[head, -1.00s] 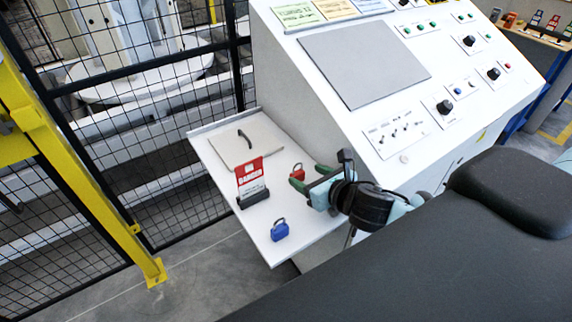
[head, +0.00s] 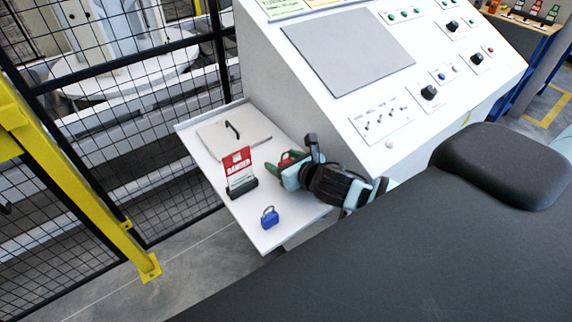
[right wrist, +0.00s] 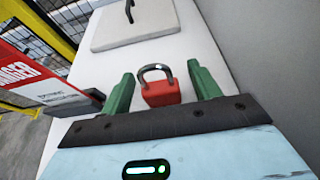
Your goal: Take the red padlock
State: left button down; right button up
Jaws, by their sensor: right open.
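The red padlock (right wrist: 160,92) stands on the white side shelf, its grey shackle up, in the right wrist view. In the head view the red padlock (head: 285,160) is mostly hidden by my right gripper (head: 283,164). In the right wrist view my right gripper (right wrist: 164,90) is open, with one green finger on each side of the padlock. The padlock lies between or just beyond the fingertips; I cannot tell if they touch it. My left gripper is not in view.
A blue padlock (head: 269,218) and a red-and-white danger sign (head: 239,168) in a dark holder stand on the shelf (head: 195,148). A flat plate with a black handle (head: 233,128) lies behind. The control console (head: 300,120) rises to the right.

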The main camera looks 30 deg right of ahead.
jog(key=shift+w+f, duration=0.15)
jog(key=shift+w, duration=0.4)
